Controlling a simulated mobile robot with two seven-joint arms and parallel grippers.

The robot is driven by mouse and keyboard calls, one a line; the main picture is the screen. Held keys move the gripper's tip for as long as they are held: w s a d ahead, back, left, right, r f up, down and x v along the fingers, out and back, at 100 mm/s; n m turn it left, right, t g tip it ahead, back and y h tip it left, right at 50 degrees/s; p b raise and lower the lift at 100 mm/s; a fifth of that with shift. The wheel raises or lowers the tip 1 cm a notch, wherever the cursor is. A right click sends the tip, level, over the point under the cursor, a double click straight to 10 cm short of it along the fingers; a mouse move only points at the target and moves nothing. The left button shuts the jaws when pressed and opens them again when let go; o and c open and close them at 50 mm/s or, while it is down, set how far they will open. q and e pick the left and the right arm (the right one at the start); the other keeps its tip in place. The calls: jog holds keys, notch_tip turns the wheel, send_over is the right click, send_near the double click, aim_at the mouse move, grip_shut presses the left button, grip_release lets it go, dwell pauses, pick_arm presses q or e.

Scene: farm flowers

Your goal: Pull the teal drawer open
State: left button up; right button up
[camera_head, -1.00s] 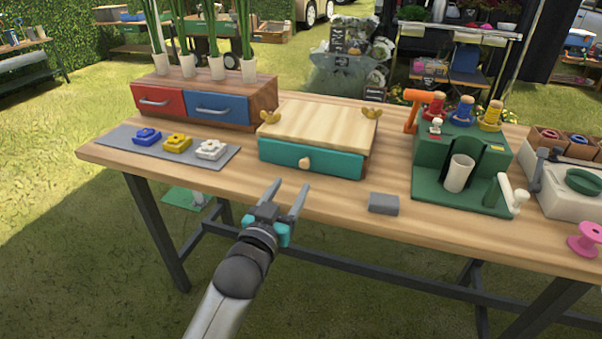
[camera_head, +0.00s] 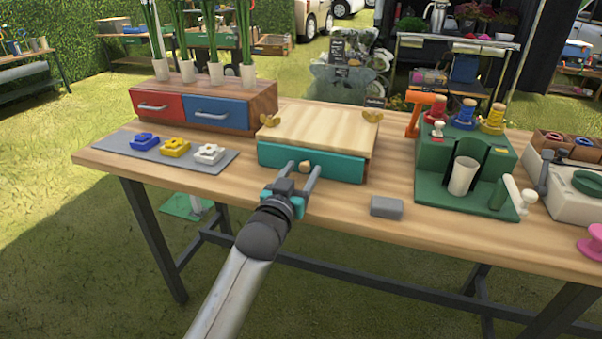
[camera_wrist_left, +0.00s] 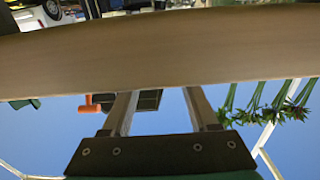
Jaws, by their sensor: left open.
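The teal drawer (camera_head: 342,167) is shut in its low box with a pale wooden lid (camera_head: 318,128), in the middle of the table. Its small wooden knob (camera_head: 305,166) shows at the front. My left gripper (camera_head: 304,169) is open in front of the drawer, and its two fingertips appear on either side of the knob. I cannot tell whether they touch it. In the left wrist view the two fingers (camera_wrist_left: 158,108) are spread apart below a wide tan wooden band (camera_wrist_left: 160,55); the teal drawer front cannot be made out there. My right gripper is not in view.
A red-and-blue drawer box (camera_head: 188,108) with potted stems stands at left, behind a grey mat (camera_head: 125,150) with flower-shaped pieces. A grey block (camera_head: 386,207) lies right of my gripper. A green spool stand (camera_head: 470,160) is farther right. The front table strip is mostly clear.

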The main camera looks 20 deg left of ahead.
pick_arm(q)
jog(key=shift+c, duration=0.4)
grip_shut()
dwell(0.9)
